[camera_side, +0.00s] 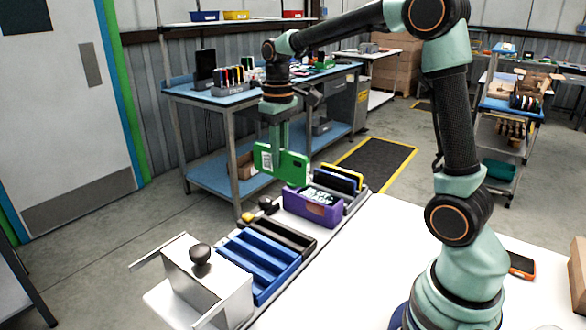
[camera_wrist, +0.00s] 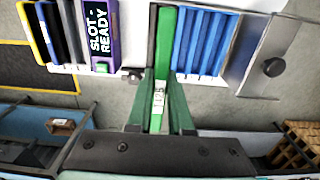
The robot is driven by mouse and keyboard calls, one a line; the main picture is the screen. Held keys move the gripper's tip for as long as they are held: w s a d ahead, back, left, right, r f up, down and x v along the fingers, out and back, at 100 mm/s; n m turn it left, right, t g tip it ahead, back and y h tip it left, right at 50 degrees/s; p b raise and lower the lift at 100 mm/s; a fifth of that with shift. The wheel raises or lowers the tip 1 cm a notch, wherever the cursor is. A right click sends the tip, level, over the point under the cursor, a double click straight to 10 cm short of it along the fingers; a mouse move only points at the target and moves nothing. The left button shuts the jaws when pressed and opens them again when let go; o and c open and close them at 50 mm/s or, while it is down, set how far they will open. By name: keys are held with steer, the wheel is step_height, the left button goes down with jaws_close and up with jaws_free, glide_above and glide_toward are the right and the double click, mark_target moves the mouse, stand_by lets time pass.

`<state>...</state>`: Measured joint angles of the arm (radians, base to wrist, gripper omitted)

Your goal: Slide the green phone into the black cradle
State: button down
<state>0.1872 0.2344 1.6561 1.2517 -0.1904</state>
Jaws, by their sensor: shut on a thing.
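My gripper (camera_side: 278,143) is shut on the green phone (camera_side: 292,168), which has a white label and hangs well above the bench strip in the side view. In the wrist view, the gripper (camera_wrist: 160,112) holds the green phone (camera_wrist: 164,45) seen edge-on, its long edge pointing up the picture. The black cradle (camera_side: 284,236) is a dark slotted tray between the blue rack and the purple box. In the wrist view, the black cradle (camera_wrist: 152,38) is partly hidden behind the phone. The phone appears apart from it.
A purple box (camera_side: 312,207) marked "SLOT-READY" and a dark rack with yellow and blue slabs (camera_side: 342,174) stand beyond the cradle. A blue slotted rack (camera_side: 258,262) and a grey box with a black knob (camera_side: 200,253) stand nearer. White table (camera_side: 385,250) is mostly clear.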

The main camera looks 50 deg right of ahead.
mark_target(280, 177)
step_height(280, 177, down, 18)
steer(key=shift+r, duration=0.1)
stand_by(0.7)
steer(key=shift+f, duration=0.35)
stand_by(0.9)
stand_by(0.3)
steer(key=c, duration=0.8)
jaws_free()
steer(key=shift+o, duration=0.2)
step_height(280, 177, up, 12)
steer(key=shift+r, duration=0.1)
